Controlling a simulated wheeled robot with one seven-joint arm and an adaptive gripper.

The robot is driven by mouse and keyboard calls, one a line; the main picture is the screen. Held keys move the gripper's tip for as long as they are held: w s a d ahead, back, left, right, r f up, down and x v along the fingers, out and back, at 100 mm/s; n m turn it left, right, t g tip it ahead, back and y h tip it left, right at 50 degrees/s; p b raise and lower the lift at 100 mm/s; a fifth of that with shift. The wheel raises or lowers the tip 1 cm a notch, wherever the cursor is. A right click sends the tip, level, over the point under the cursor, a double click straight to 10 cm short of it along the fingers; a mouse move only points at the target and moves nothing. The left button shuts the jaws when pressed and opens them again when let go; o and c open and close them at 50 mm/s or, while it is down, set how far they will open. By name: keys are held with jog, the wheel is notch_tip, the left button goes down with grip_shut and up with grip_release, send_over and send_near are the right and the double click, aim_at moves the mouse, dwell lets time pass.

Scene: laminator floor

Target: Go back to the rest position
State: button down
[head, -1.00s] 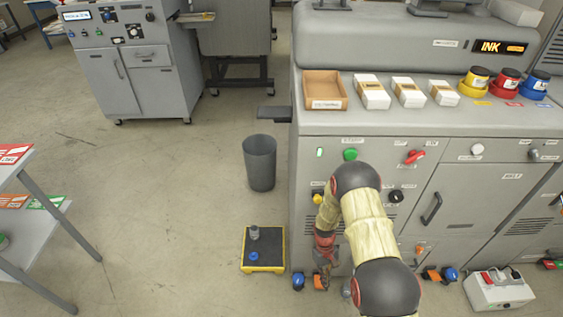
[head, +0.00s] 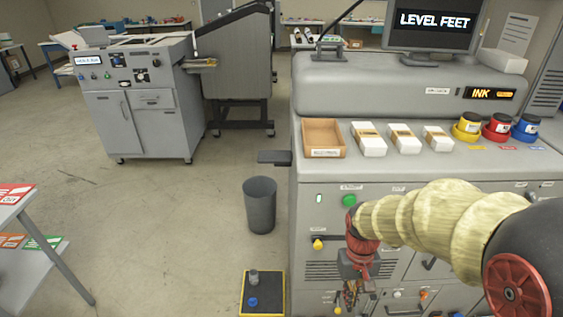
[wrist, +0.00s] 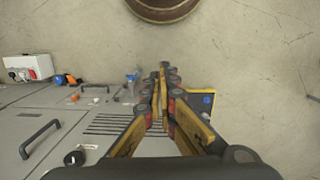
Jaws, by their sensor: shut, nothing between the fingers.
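My gripper (head: 350,293) hangs pointing down in front of the grey machine (head: 318,228), at the end of my raised arm. It also shows in the wrist view (wrist: 161,92), with its fingers closed together and nothing between them. In the head view it overlaps the machine's lower front panel, and I cannot tell the exact gap to it. The arm covers part of the panel's knobs and doors.
A yellow-edged black mat (head: 262,304) with small items lies on the floor left of the machine, beside a dark bin (head: 260,205). Boxes, a tray (head: 323,138) and ink pots stand on the machine's top. A table (head: 20,240) is at left. Open floor lies between.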

jog(key=s+r+t+p, duration=0.1)
jog(key=s+r+t, duration=0.2)
jog(key=r, duration=0.7)
jog(key=s+r+t+p, duration=0.1)
jog(key=s+r+t, duration=0.3)
jog(key=s+r, duration=0.4)
notch_tip(320, 180, up, 4)
jog(key=shift+s+d+f+m, duration=0.2)
jog(key=shift+d+m, duration=0.1)
jog(key=shift+d, duration=0.05)
jog(key=c, duration=2.6)
grip_release()
